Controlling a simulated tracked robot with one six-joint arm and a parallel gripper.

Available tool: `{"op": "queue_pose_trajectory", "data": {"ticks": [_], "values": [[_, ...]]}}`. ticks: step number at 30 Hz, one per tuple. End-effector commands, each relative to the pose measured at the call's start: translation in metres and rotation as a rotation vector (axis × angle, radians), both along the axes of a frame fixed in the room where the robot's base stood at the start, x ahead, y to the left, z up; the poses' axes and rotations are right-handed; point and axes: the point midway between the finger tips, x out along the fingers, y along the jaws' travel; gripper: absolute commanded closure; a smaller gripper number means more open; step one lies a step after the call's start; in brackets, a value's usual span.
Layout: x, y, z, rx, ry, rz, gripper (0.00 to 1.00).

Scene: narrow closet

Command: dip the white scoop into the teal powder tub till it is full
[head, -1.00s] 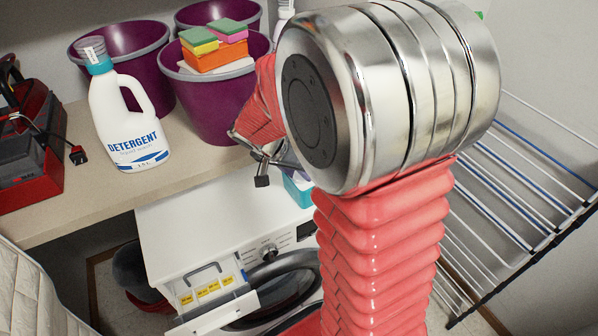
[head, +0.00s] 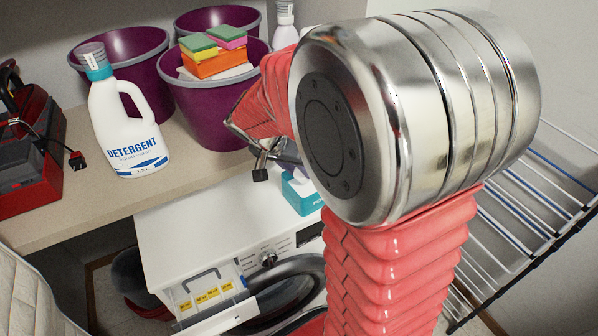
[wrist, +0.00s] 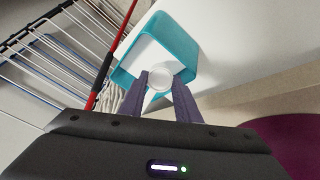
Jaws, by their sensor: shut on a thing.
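The teal powder tub (head: 301,194) stands on the white washing machine, partly hidden behind my arm in the head view. In the wrist view its open teal rim (wrist: 187,50) surrounds a white inside. My gripper (wrist: 162,86) is shut on the white scoop (wrist: 159,76), whose round end shows between the fingertips. The scoop overlaps the tub's near opening in that view; I cannot tell its height above the powder or whether it holds any. In the head view my gripper (head: 261,168) is beside the tub's left, and the scoop cannot be made out.
The washing machine (head: 200,215) has its detergent drawer (head: 212,300) pulled out. On the shelf stand a detergent bottle (head: 125,125), purple buckets (head: 205,115) and a red toolbox (head: 30,175). A drying rack (head: 540,205) is at the right. A red-handled mop (wrist: 105,75) shows in the wrist view.

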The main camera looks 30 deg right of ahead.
Motion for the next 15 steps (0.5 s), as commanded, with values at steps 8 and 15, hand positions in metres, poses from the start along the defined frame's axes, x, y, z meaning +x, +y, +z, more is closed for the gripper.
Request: {"op": "queue_pose_trajectory", "data": {"ticks": [8, 15], "values": [[0.000, 0.000, 0.011, 0.001, -0.002, -0.001, 0.92], [0.000, 0.000, 0.020, 0.000, -0.001, 0.001, 0.92]]}}
